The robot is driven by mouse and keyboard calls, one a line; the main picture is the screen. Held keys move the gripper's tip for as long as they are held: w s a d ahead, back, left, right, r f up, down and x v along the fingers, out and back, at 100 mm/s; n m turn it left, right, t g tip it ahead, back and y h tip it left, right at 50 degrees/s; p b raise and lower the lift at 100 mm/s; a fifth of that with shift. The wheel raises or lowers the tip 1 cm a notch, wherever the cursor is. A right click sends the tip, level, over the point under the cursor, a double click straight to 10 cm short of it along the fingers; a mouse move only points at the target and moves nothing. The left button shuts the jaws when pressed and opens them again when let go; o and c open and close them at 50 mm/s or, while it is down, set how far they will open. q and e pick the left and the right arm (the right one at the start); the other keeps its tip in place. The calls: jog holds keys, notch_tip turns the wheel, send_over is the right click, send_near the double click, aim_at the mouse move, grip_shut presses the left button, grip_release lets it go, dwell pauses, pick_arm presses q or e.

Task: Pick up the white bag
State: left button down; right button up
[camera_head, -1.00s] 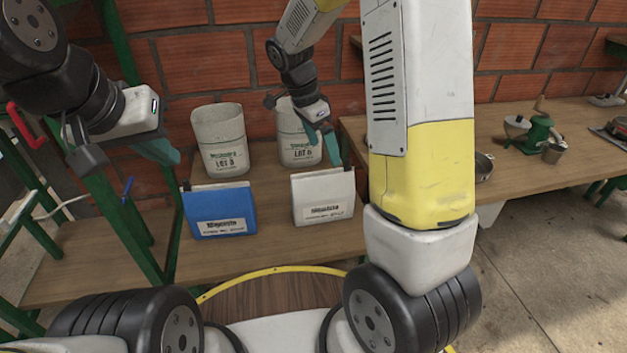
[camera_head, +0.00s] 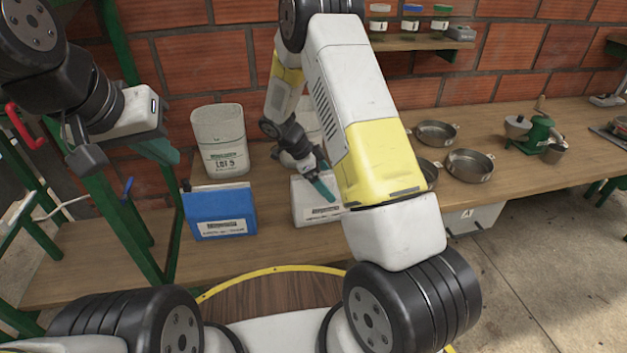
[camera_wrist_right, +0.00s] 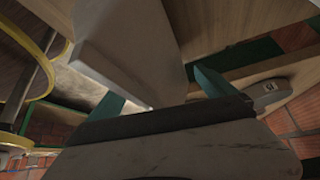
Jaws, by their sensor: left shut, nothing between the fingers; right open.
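The white bag (camera_head: 304,200) stands upright on the wooden bench, with a printed label low on its front. My right arm and gripper cover much of it in the head view. My right gripper (camera_head: 324,187) is at the bag's top, its teal fingers pointing down. In the right wrist view the fingers (camera_wrist_right: 160,88) are apart, and a pale surface that looks like the bag (camera_wrist_right: 130,45) reaches between them. I cannot tell whether they touch it. My left gripper (camera_head: 158,150) is shut and empty at the upper left, away from the bag.
A blue bag (camera_head: 218,210) stands left of the white bag. A pale labelled container (camera_head: 219,140) stands behind it, and another is mostly hidden by my right arm. Metal pans (camera_head: 468,165) sit on the right bench. Green posts (camera_head: 130,235) rise on the left.

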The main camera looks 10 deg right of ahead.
jog(key=shift+d+f, duration=0.15)
jog(key=shift+f, duration=0.2)
jog(key=shift+c, duration=0.4)
grip_shut()
jog(key=shift+r, duration=0.1)
